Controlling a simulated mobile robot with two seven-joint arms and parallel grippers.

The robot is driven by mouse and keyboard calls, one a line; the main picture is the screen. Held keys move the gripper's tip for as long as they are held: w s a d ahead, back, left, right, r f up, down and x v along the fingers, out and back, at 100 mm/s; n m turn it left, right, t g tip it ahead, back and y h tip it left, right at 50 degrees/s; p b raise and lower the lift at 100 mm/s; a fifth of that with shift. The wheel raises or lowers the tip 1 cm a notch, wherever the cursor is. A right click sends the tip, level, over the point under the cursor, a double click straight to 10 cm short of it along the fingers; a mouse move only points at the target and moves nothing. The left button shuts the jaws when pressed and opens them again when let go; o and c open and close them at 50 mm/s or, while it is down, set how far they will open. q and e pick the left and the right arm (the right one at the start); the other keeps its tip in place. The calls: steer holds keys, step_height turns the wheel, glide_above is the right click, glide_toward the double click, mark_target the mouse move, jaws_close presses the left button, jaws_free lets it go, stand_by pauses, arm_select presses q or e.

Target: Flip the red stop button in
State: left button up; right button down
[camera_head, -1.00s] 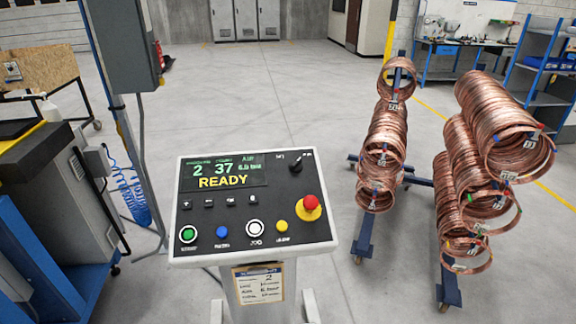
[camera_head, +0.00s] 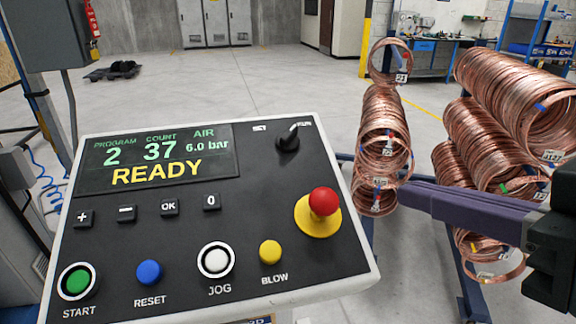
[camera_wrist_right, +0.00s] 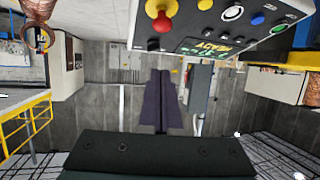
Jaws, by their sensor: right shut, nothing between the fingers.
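The red stop button (camera_head: 323,202) is a round mushroom head on a yellow collar (camera_head: 318,221), at the right side of the control panel (camera_head: 240,190). In the right wrist view, which looks upside down, the red button (camera_wrist_right: 161,22) shows at the top, beyond the fingertips. My right gripper (camera_head: 402,194) comes in from the right with its purple-grey fingers together, empty. Its tips are to the right of the button and apart from it. The closed fingers also show in the wrist view (camera_wrist_right: 160,76). My left gripper is not in view.
The panel screen (camera_head: 157,160) reads READY. A selector switch (camera_head: 288,140) is above the red button, and a yellow BLOW button (camera_head: 270,251) is lower left of it. Copper coils (camera_head: 384,130) hang on racks behind and beside my right fingers.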

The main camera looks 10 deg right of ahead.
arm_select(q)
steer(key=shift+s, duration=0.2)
arm_select(e)
steer(key=shift+s, duration=0.1)
steer(key=p, duration=0.1)
glide_above(323, 206)
steer(key=s+d, duration=0.2)
steer(key=s, duration=0.2)
step_height(323, 206, down, 3)
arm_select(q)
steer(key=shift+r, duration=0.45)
arm_select(e)
steer(key=shift+w+a+f, duration=0.1)
steer(key=shift+w+f, duration=0.25)
steer(key=shift+f, duration=0.35)
steer(key=shift+w+a+f, duration=0.1)
steer(key=shift+w+f, duration=0.3)
steer(key=shift+f, duration=0.25)
steer(key=shift+w+a+f, duration=0.1)
steer(key=shift+w+f, duration=0.25)
steer(key=shift+f, duration=0.35)
